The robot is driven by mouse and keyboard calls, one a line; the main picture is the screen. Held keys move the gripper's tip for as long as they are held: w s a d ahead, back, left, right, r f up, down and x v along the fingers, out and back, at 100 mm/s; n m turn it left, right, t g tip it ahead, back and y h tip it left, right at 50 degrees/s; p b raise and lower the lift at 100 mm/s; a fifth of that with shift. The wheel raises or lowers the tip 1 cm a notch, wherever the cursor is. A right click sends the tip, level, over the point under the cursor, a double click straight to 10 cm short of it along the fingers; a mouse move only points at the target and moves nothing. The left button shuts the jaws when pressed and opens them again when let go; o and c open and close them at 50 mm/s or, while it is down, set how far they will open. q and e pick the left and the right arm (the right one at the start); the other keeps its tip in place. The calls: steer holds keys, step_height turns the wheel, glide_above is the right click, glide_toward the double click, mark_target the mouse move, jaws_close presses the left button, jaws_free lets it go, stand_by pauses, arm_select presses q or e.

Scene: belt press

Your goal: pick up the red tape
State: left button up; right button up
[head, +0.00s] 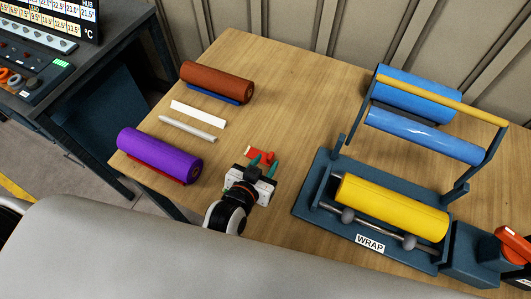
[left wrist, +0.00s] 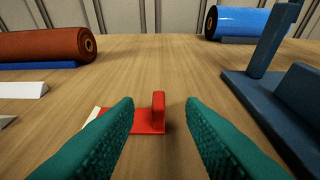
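The red tape (head: 261,155) is a small red piece with an upright tab and a pale end, lying on the wooden table near the middle. In the left wrist view the red tape (left wrist: 150,121) lies just ahead, its upright tab between the lines of the two fingers. My left gripper (head: 262,165) is open, with green fingertips close to the near side of the tape. The left wrist view shows the gap between the fingers (left wrist: 160,110) empty. My right gripper is not in view.
The wrapping stand (head: 310,205) with yellow and blue rolls is right of my left gripper. A purple roll (head: 158,155), a brown roll (head: 216,82), a white block (head: 198,114) and a grey bar (head: 187,130) lie left. The table (head: 290,100) is clear behind the tape.

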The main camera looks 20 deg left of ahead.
mark_target(270, 157)
arm_select(q)
steer(key=p+x, duration=0.1)
steer(key=x, duration=0.5)
steer(key=shift+w+f, duration=0.1)
steer(key=shift+w, duration=0.1)
steer(key=shift+a, duration=0.1)
jaws_close()
